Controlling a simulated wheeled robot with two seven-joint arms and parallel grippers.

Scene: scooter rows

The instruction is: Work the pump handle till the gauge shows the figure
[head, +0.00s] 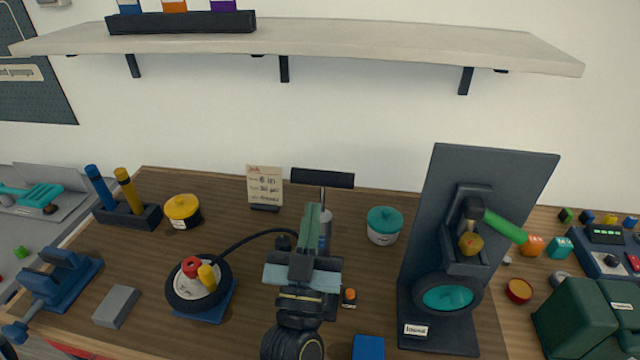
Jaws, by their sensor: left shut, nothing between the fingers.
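The pump stands upright on the wooden bench, with a black T-shaped handle (322,178) raised on a thin rod above a grey barrel (325,228). My left gripper (314,208) is shut and empty, in front of the barrel and below the handle in the picture; whether it touches the pump I cannot tell. It hides the pump's lower part, and no gauge face is readable. A black hose runs left from the pump to a small wheel (181,303) on a blue stand. A card (264,184) behind bears handwritten figures, too small to read surely. My right gripper is not in view.
A teal tub (384,225) stands right of the pump, a yellow tub (182,211) to the left. A tall dark panel (425,225) with a green-handled fitting stands at the right. A blue block (368,347) lies at the front. A shelf (400,45) hangs above.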

